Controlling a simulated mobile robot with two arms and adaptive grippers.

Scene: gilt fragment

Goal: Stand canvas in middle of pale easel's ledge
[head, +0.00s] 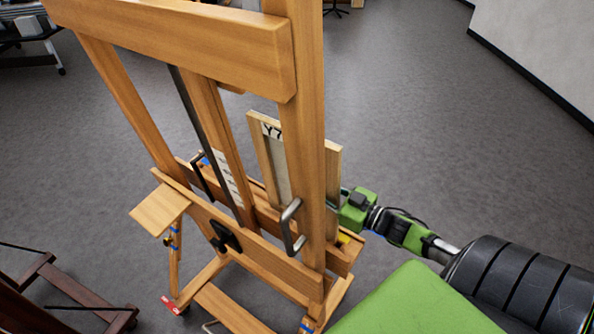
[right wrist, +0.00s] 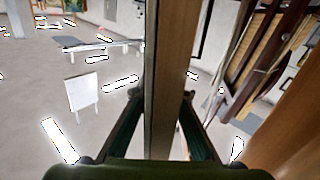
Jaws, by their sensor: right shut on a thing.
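The pale wooden easel (head: 310,150) stands close in front of me in the head view. Its ledge (head: 262,212) runs across behind the lower crossbar. The canvas (head: 257,135), with pale stretcher bars and a "Y7" label, stands nearly upright at the right part of the ledge, partly behind the right post. Its bottom edge is hidden, so I cannot tell if it touches the ledge. My right gripper (head: 336,203) is shut on the canvas's right side bar. In the right wrist view, the canvas edge (right wrist: 165,70) runs between both fingers. My left gripper is out of view.
A dark wooden stand (head: 65,290) is at the lower left. A small wooden plate (head: 160,210) juts from the easel's left. A metal handle (head: 290,226) sits on the right post. Grey floor (head: 430,120) is open to the right.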

